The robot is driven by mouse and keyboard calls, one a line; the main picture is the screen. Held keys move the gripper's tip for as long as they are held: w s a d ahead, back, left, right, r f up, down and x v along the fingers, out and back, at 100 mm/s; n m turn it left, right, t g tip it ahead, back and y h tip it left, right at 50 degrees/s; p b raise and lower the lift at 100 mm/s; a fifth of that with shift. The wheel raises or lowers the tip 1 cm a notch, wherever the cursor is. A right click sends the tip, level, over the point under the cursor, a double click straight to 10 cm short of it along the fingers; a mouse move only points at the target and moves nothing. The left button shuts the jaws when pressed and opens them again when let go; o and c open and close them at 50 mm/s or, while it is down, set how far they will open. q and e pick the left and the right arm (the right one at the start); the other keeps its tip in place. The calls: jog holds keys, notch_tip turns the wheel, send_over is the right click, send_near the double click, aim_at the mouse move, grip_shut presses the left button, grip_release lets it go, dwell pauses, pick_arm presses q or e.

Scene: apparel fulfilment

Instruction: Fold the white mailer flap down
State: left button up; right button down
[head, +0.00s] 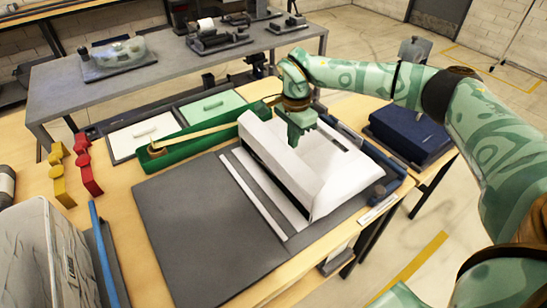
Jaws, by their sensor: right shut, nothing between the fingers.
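The white mailer (325,195) lies on the dark grey mat at the right part of the table. Its body is bulky, and a dark gap shows along its left edge. A long white strip (262,190), which looks like its flap, lies along that left side. My right gripper (293,143) is shut and empty, pointing down over the upper part of the mailer, to the right of the strip. I cannot tell whether its tips touch the mailer. The gripper hides part of the mailer's top. My left gripper is not in view.
The grey mat (195,230) is bare to the left of the mailer. A green holder (180,150) and two lidded bins stand behind. Red (90,175) and yellow (62,187) pieces sit at left. A dark blue box (410,135) is at the right, and a grey bag (45,250) at front left.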

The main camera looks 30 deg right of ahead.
aim_at(269, 155)
dwell(0.4)
jog(key=a, duration=0.2)
jog(key=a+p, duration=0.1)
jog(key=a, duration=0.2)
jog(key=a+p, duration=0.1)
jog(key=a, duration=0.1)
jog(key=shift+s+a+r, duration=0.1)
jog(key=shift+s+a, duration=0.1)
jog(key=shift+s, duration=0.1)
jog(key=a+p, duration=0.1)
jog(key=a, duration=0.3)
jog(key=shift+s+a+p, duration=0.2)
jog(key=shift+a+p, duration=0.15)
jog(key=shift+a, duration=0.05)
jog(key=shift+f, duration=0.2)
jog(key=shift+f+b, duration=1.9)
jog(key=shift+f, duration=2.5)
jog(key=shift+r, duration=0.15)
